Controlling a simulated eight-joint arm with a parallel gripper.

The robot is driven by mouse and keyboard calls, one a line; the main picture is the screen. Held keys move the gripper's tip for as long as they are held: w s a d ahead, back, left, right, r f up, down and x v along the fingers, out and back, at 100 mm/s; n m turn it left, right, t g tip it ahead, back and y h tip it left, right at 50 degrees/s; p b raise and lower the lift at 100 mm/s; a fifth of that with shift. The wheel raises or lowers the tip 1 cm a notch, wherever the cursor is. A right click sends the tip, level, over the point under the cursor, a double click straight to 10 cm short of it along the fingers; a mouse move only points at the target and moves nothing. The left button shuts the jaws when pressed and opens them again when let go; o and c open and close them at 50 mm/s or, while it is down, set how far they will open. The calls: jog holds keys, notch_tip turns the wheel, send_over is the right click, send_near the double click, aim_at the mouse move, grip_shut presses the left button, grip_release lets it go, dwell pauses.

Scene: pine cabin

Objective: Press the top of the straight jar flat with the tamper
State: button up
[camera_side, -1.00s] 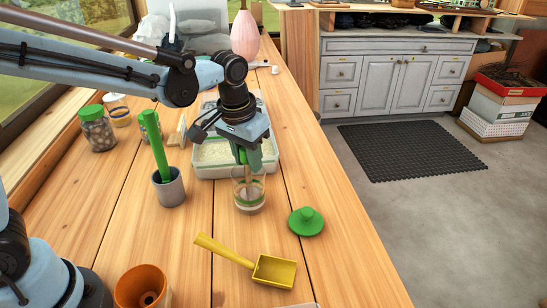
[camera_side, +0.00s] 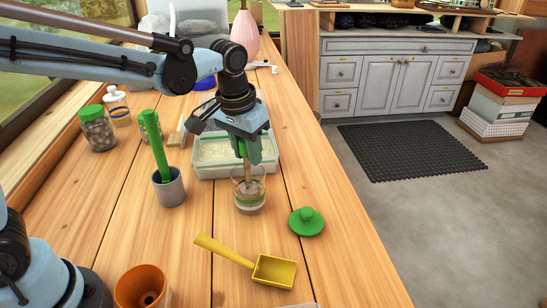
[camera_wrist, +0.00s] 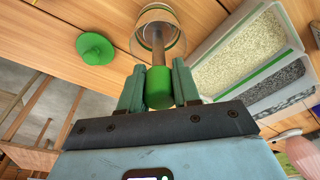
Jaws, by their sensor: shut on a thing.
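The straight jar (camera_side: 249,202) is a clear glass with banded layers, upright on the wooden bench; it also shows in the wrist view (camera_wrist: 176,17). My gripper (camera_side: 252,152) is above it, shut on the green handle of the tamper (camera_wrist: 158,88). The tamper's rod (camera_wrist: 157,45) points down into the jar's mouth. Its foot is inside the jar near the top layer; I cannot tell whether it touches. A green knobbed lid (camera_side: 306,221) lies right of the jar and shows in the wrist view (camera_wrist: 95,48).
A tray (camera_side: 205,173) of pale grains stands close behind the jar. A grey cup (camera_side: 169,188) with a green-handled tool stands to the left. A yellow scoop (camera_side: 272,270) and a terracotta pot (camera_side: 142,288) lie in front. Lidded jars (camera_side: 98,130) stand by the window.

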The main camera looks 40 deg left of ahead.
jog(key=shift+r, duration=4.9)
